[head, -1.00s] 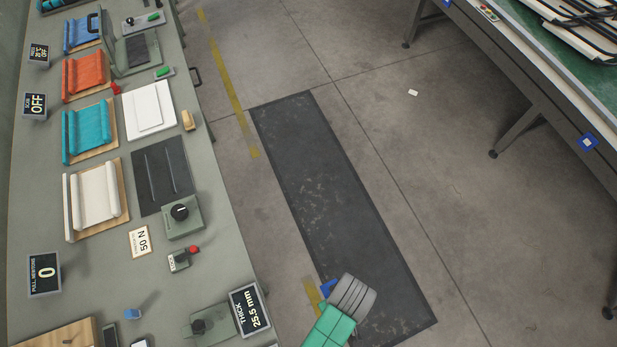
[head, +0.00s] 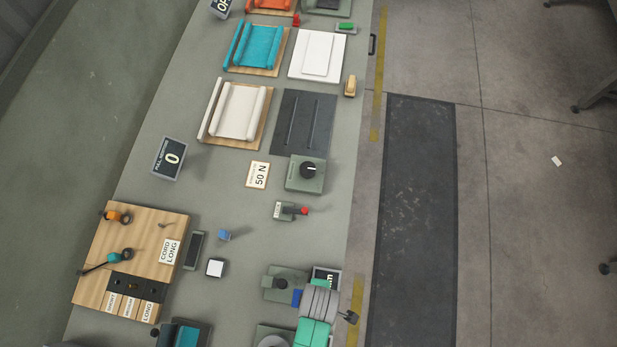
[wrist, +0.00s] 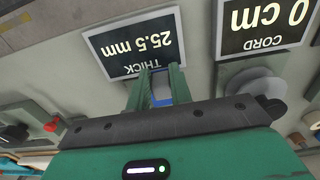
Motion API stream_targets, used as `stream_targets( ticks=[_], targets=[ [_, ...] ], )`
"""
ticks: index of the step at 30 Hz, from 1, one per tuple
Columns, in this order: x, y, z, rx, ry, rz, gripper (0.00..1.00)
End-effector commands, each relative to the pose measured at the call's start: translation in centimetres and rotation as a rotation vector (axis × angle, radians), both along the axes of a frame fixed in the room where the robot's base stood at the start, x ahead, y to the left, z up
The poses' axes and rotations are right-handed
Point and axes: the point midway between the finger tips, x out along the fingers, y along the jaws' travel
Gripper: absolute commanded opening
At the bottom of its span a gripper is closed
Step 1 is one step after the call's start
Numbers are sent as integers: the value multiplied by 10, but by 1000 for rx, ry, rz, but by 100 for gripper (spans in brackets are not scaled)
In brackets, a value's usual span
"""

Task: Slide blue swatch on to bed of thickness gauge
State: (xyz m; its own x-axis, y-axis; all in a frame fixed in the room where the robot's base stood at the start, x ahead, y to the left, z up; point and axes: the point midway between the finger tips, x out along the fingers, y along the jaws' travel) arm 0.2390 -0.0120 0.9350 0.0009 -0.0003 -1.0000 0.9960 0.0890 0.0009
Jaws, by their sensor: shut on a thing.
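My gripper (wrist: 159,78) is shut on the blue swatch (wrist: 161,94), which shows between its two green fingers in the wrist view. In the head view the blue swatch (head: 297,298) shows at the left of my gripper (head: 303,300), beside the thickness gauge (head: 280,283). The gauge is a grey-green block with a dark round part. Its display (wrist: 130,45) reads THICK 25.5 mm in the wrist view. My gripper partly covers the display in the head view. I cannot tell whether the swatch touches the gauge bed.
A cord display (wrist: 262,27) reads 0 cm, near a round grey disc (wrist: 250,90). A red-tipped device (head: 290,210) stands farther along the bench. A small blue block (head: 223,235) and a white-topped block (head: 215,267) lie left of the gauge. Bare bench lies between.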

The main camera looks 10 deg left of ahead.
Motion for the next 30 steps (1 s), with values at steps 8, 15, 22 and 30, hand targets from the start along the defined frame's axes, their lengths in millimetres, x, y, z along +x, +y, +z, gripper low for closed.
stream_targets(
  ticks=[8, 15, 22, 30],
  targets=[
    [27, 1, -1, 1, -2, -2, 0],
    [103, 3, -9, 0, -1, -2, 0],
    [141, 5, -13, 0, 1, -2, 0],
    [163, 6, -19, 1, 2, -2, 0]
  ],
)
